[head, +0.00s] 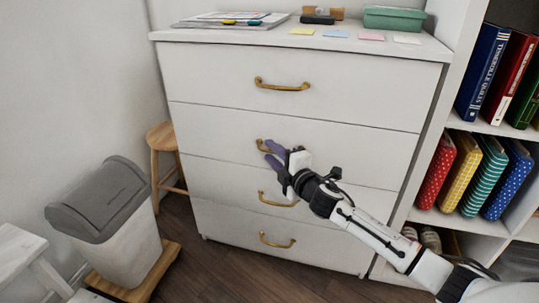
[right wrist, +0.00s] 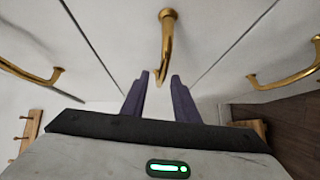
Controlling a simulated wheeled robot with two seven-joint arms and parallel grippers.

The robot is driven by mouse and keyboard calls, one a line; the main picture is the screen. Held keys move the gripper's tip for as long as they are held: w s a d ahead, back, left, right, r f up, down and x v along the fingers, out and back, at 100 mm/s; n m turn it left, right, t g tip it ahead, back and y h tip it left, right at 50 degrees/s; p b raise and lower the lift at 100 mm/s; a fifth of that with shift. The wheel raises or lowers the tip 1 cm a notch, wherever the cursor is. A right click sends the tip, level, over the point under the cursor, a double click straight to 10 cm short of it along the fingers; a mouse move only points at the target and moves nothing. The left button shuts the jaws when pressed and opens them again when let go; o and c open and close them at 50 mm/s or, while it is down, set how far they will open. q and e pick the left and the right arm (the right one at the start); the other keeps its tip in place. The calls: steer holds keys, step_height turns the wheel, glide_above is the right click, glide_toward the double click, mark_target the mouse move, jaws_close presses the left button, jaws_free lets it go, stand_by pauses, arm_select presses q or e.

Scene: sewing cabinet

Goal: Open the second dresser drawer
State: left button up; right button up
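The white dresser (head: 300,120) has a column of drawers with brass handles, all looking closed. The second drawer (head: 350,150) has a brass handle (head: 262,147), partly hidden by my right gripper (head: 272,154). In the right wrist view this handle (right wrist: 167,40) stands straight ahead. Its near end reaches between the purple fingertips of my right gripper (right wrist: 160,76). The fingers are parted, one on each side of it, with gaps showing; I cannot tell whether either touches it. My left gripper is not in view.
The top drawer handle (head: 282,85) and third drawer handle (head: 278,199) are above and below. A bookshelf (head: 480,230) stands close on the right. A grey-lidded bin (head: 120,230) and a wooden stool (head: 161,137) are on the left. Floor in front is clear.

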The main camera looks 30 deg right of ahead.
steer(key=shift+w+f, duration=0.1)
steer(key=shift+w, duration=0.85)
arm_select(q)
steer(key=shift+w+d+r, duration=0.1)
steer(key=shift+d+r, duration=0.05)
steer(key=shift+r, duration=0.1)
arm_select(e)
jaws_close()
